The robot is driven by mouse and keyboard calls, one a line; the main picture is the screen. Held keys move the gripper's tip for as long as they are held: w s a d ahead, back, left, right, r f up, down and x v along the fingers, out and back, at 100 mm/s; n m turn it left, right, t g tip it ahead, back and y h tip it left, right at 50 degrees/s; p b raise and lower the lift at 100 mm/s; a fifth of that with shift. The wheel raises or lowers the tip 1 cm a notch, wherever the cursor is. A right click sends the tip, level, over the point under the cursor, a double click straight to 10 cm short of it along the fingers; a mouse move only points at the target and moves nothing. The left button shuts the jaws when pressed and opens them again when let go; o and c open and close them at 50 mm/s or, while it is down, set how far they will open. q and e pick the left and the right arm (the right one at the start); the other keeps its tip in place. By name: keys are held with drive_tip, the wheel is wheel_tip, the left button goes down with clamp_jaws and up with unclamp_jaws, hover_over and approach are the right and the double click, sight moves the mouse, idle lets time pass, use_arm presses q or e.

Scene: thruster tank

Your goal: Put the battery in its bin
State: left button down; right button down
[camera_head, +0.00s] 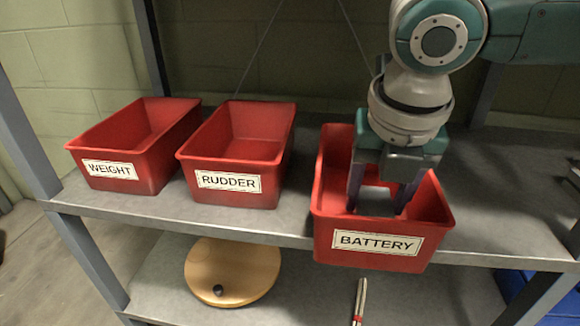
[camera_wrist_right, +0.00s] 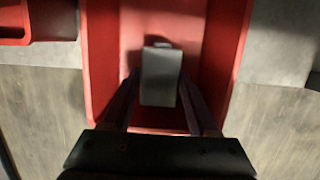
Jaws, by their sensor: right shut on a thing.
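The red bin labelled BATTERY (camera_head: 330,225) stands on the right part of the shelf, its front jutting past the shelf edge. My right gripper (camera_head: 378,205) reaches down into this bin from above. In the right wrist view, its two fingers are shut on a grey block, the battery (camera_wrist_right: 160,76), with red bin walls (camera_wrist_right: 232,50) on both sides. My left gripper is not in view.
Red bins labelled RUDDER (camera_head: 228,150) and WEIGHT (camera_head: 120,155) stand to the left on the same metal shelf (camera_head: 290,218). A round wooden disc (camera_head: 240,270) lies on the lower shelf. Metal shelf posts frame the left side. The shelf right of the BATTERY bin is clear.

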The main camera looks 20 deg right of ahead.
sight(376, 208)
wheel_tip(376, 208, down, 4)
drive_tip(key=shift+r+b, duration=0.25)
drive_tip(key=shift+b, duration=0.4)
drive_tip(key=shift+r, duration=0.1)
drive_tip(key=shift+c, duration=0.9)
unclamp_jaws()
